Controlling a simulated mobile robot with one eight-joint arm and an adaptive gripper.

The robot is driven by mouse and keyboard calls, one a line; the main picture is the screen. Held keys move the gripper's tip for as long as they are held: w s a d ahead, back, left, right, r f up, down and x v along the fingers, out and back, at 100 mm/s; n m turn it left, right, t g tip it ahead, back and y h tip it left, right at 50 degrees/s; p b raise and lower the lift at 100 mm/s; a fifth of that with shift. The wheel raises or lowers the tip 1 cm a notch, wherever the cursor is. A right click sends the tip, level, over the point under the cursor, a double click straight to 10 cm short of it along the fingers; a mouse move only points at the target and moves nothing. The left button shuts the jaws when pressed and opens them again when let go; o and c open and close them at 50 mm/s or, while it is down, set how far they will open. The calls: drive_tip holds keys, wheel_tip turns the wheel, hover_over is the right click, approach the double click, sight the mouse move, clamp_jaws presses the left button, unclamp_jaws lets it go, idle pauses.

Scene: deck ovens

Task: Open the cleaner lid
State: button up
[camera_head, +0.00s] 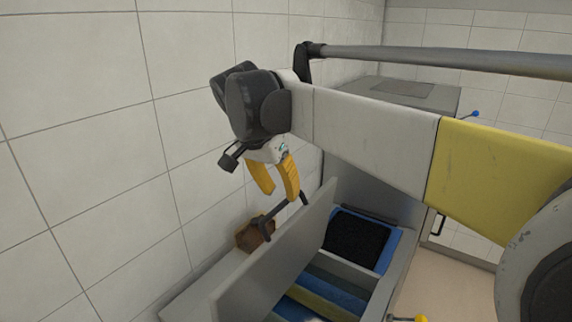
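The cleaner lid (275,263) is a long grey panel, standing steeply raised along the left side of the open cleaner. A dark bar handle (284,217) sits on its wall-facing side near the top edge. The open cleaner shows a black pad in a blue frame (388,262) and blue and yellow strips (318,290) inside. My gripper (281,196) has two yellow fingers pointing down, with a gap between them. It is just above the handle's far end. I cannot tell whether the right fingertip touches the handle. Nothing shows between the fingers.
A brown block-like object (250,235) lies on the grey ledge behind the lid, by the tiled wall (80,130). A grey cabinet (415,97) stands behind my arm. A grey horizontal bar (450,60) crosses the upper right. The wall is close on the left.

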sight(279, 206)
drive_tip(key=w+a+r+p, duration=0.1)
drive_tip(key=a+r+p, duration=0.1)
drive_tip(key=a+r, duration=0.15)
drive_tip(key=shift+m, duration=0.4)
drive_tip(key=p+x, duration=0.1)
drive_tip(key=x, duration=1)
drive_tip(key=shift+f, duration=0.2)
drive_tip(key=shift+s, duration=0.1)
clamp_jaws()
